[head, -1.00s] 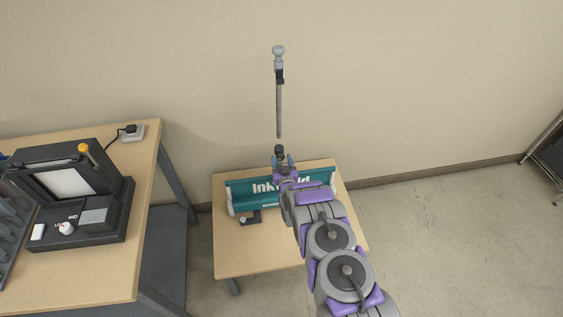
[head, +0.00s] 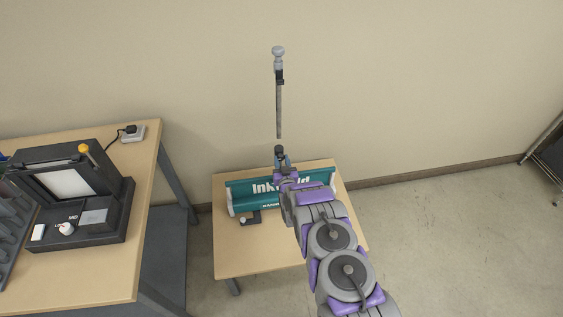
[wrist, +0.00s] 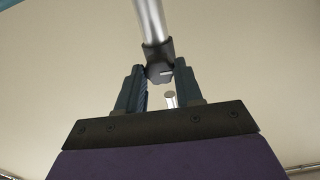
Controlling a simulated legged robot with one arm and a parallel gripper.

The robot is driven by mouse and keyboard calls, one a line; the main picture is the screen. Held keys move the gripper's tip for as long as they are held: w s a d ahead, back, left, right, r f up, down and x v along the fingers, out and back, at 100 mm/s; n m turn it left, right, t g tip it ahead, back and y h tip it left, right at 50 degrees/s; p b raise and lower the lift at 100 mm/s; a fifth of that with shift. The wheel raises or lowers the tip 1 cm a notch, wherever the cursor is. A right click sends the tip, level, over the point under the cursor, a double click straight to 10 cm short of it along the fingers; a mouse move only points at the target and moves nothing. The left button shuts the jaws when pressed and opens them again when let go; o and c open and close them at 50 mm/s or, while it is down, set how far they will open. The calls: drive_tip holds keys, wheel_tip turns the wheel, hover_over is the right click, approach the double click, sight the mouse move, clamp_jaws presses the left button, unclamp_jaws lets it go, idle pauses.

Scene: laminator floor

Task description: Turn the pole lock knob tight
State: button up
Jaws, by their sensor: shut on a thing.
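The lock knob (wrist: 160,73) is a small dark faceted piece with a pale mark, at the lower end of a dark collar. My gripper (wrist: 160,80) is shut on it, one finger on each side. A silver pole (wrist: 151,20) rises from the collar in the wrist view. In the head view the dark collar (head: 280,150) shows just above my gripper (head: 282,162); the knob itself is hidden there. The upper pole (head: 279,110) stands upright against the wall, with a black clamp and grey top.
A teal banner base (head: 250,188) with white lettering lies on a low wooden table (head: 245,262), partly behind my arm. A laminating machine (head: 72,215) with a white knob and a socket block (head: 134,134) sit on the left bench (head: 125,235).

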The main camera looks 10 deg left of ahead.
drive_tip(key=m+p, duration=0.1)
drive_tip(key=m, duration=0.1)
drive_tip(key=shift+r+m, duration=0.15)
drive_tip(key=shift+m, duration=0.15)
drive_tip(key=m+p, duration=0.2)
drive_tip(key=m, duration=0.1)
drive_tip(key=shift+d+m, duration=0.15)
drive_tip(key=shift+m, duration=0.25)
drive_tip(key=m+p, duration=0.1)
drive_tip(key=m, duration=0.2)
drive_tip(key=shift+m+p, duration=0.3)
drive_tip(key=shift+p, duration=0.05)
drive_tip(key=m, duration=0.3)
drive_tip(key=shift+f+m+b, duration=0.3)
drive_tip(key=shift+b, duration=0.05)
drive_tip(key=shift+d+f+m+b, duration=0.15)
drive_tip(key=shift+m+b, duration=0.55)
drive_tip(key=shift+m, duration=1.2)
drive_tip(key=o, duration=1)
